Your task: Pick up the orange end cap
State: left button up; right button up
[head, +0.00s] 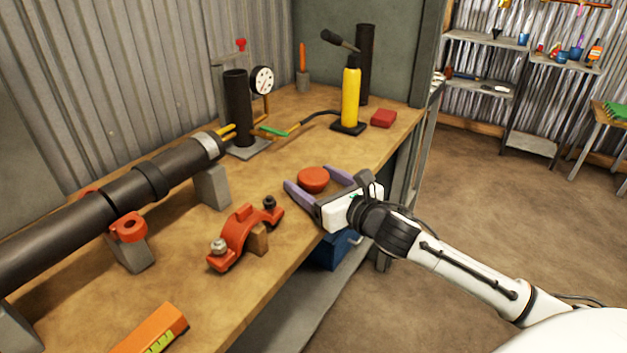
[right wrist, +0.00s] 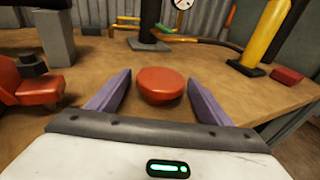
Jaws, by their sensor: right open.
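The orange end cap (head: 313,179) is a round, flat-topped disc on the wooden bench near its front edge. My right gripper (head: 316,181) is open, with its two purple fingers on either side of the cap. In the right wrist view the cap (right wrist: 160,85) sits between the fingertips, with a gap to each finger. The cap looks to rest on the bench, not held. My left gripper is in neither view.
An orange clamp (head: 240,236) with bolts lies left of my right gripper. A dark pipe (head: 115,195) rests on grey blocks along the bench. A yellow hand pump (head: 350,98), a red block (head: 383,118) and a gauge (head: 262,80) stand farther back. Bare bench surrounds the cap.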

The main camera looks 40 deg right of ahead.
jog(key=shift+w, duration=0.1)
jog(key=c, duration=1.2)
